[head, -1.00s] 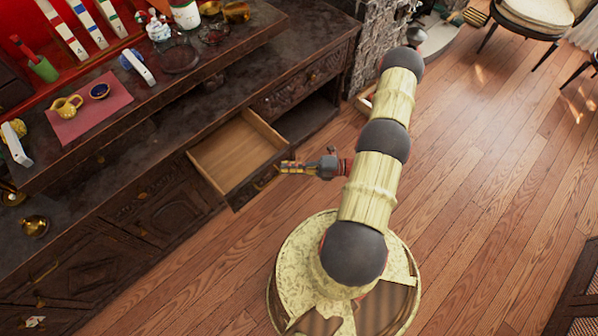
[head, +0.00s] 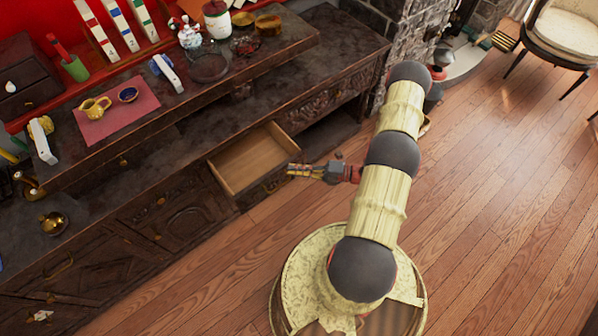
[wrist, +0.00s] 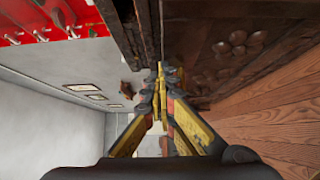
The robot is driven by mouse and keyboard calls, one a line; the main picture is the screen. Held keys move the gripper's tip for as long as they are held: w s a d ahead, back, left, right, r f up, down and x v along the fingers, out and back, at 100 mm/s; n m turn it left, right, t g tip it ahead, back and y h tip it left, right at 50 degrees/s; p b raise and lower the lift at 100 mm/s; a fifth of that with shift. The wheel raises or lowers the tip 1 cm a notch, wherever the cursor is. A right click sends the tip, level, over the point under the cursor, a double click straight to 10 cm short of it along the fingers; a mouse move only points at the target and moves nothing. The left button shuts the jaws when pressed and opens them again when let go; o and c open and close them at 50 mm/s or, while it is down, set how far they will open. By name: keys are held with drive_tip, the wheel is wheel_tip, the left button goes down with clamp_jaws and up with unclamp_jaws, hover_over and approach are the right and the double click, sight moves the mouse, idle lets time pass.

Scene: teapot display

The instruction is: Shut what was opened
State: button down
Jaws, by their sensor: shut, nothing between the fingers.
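A wooden drawer (head: 250,165) stands pulled out of the dark carved cabinet (head: 180,205) in the head view. Its pale inside looks empty. My gripper (head: 290,170) is at the drawer's outer front, near its right end, fingers pointing left toward the cabinet. Whether it touches the drawer front cannot be told. In the wrist view the gripper's yellow and red fingers (wrist: 161,72) are together with nothing between them, next to dark wood.
A dark open niche (head: 328,132) lies right of the drawer. The cabinet top holds a pink mat (head: 118,112) with a yellow teapot (head: 95,105) and a blue bowl (head: 128,94). A chair (head: 560,35) stands at the upper right. The wooden floor (head: 480,200) to the right is clear.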

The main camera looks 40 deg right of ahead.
drive_tip(key=w+b, duration=0.1)
drive_tip(key=w, duration=1.6)
drive_tip(key=shift+a, duration=0.3)
